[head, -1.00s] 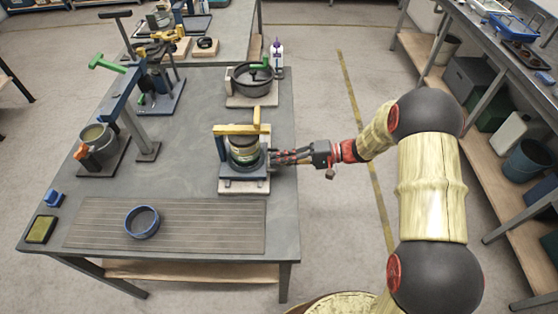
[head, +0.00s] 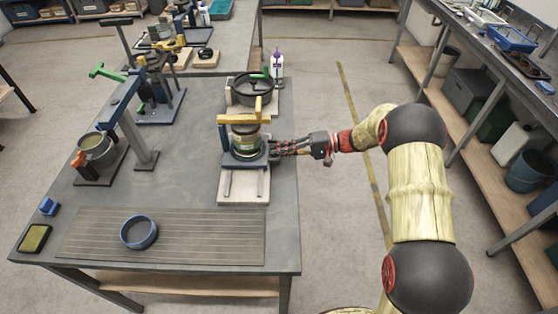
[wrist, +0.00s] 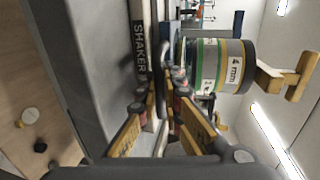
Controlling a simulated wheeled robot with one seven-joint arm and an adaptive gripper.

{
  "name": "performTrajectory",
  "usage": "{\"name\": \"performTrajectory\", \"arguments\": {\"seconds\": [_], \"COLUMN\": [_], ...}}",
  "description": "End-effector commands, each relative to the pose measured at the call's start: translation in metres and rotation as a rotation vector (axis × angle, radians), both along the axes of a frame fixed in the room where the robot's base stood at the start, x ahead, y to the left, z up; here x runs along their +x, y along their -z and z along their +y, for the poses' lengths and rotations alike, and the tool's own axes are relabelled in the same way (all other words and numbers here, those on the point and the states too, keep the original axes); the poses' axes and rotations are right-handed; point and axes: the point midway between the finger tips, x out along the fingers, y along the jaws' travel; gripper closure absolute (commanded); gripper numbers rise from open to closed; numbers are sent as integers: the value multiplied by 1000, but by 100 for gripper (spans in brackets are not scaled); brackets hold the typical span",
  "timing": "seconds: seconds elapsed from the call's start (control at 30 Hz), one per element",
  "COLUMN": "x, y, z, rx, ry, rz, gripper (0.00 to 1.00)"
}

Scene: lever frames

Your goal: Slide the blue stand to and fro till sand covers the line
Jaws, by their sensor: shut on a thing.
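The blue stand (head: 257,161) sits on a pale base with two rails (head: 229,183) near the table's right edge. It carries a round sieve stack (head: 246,141) under a yellow clamp bar (head: 240,117). In the wrist view the stack (wrist: 205,64) has green and yellow bands and a "4 mm" label. A strip reading "SHAKER" (wrist: 139,45) runs beside it. My gripper (head: 274,150) reaches in from the right and is shut on the stand's side; in the wrist view its fingers (wrist: 166,88) close there. I cannot make out the sand level or the line.
A black pan (head: 253,88) stands just behind the shaker, with a white bottle (head: 277,66) beyond. A blue-rimmed sieve (head: 139,232) lies on the slatted mat (head: 200,235) in front. A blue lever frame (head: 130,115) and a bucket (head: 97,150) stand left.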

Motion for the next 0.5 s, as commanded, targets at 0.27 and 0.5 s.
{"name": "performTrajectory", "arguments": {"seconds": [0.27, 0.5], "x": [4, 3], "y": [-1, -1], "z": [-2, -1], "rx": [-4, -3], "ry": [10, 7], "rz": [-4, -4], "gripper": [91, 77]}}
